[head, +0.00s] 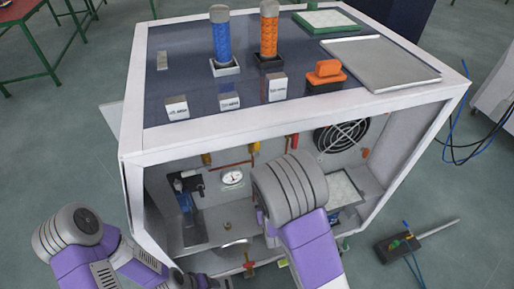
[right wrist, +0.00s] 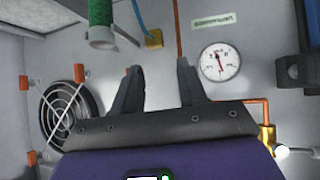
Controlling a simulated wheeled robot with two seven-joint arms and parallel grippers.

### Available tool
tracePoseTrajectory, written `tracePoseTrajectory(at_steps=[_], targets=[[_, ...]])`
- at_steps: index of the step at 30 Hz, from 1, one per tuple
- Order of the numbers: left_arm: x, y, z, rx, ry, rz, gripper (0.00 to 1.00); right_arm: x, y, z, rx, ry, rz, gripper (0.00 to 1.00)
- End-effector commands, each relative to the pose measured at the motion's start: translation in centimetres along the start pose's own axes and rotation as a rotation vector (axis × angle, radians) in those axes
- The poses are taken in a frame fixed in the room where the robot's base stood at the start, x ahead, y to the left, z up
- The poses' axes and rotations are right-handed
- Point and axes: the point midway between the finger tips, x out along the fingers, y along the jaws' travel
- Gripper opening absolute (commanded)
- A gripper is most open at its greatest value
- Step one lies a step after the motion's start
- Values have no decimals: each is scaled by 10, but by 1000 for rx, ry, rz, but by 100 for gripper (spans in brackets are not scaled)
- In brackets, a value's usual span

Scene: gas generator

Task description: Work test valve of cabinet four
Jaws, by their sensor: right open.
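The white cabinet (head: 128,180) stands open at the front, with gauge and pipes inside; I cannot read a number on it. In the right wrist view, a brass valve fitting (right wrist: 266,139) with a pale knob sits at the right edge, below a round pressure gauge (right wrist: 220,62). I cannot tell whether it is the test valve. My right gripper (right wrist: 160,74) is open and empty, left of that fitting and apart from it. In the head view my right arm reaches into the cabinet and hides its gripper. My left gripper (head: 204,282) is low at the front, its fingers unclear.
Blue (head: 221,40) and orange (head: 268,35) cylinders and a metal tray (head: 378,62) are on the cabinet top. A fan (right wrist: 66,112), a green-capped hose (right wrist: 101,25) and copper pipes crowd the back wall. A dark box (head: 398,246) lies on the floor at right.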

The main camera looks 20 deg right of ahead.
Motion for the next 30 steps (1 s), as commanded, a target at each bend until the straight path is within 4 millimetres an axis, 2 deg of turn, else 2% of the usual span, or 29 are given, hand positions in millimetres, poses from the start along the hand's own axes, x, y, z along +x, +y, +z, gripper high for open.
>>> tracePoseTrajectory(at_steps=[1,3,6,10,15,18,26,29,30], targets=[[8,-3,0,0,0,0,66,-6,-6,-25,-8,102,1,42],[13,-5,-1,0,0,0,66,-19,-9,-60,-5,235,10,42],[20,-7,-1,0,0,0,66,-43,-13,-103,12,404,16,42],[26,-10,-1,0,0,0,66,-72,-15,-140,41,566,18,42],[29,-11,-1,0,0,0,66,-95,-15,-162,69,670,20,42],[26,-10,-1,0,0,0,66,-99,-14,-168,72,690,22,42],[1,0,0,0,1,0,66,-90,-12,-183,68,692,29,42],[-10,4,0,0,1,0,66,-82,-12,-186,68,686,25,42],[-7,3,0,0,1,0,66,-75,-12,-188,72,689,22,42]])
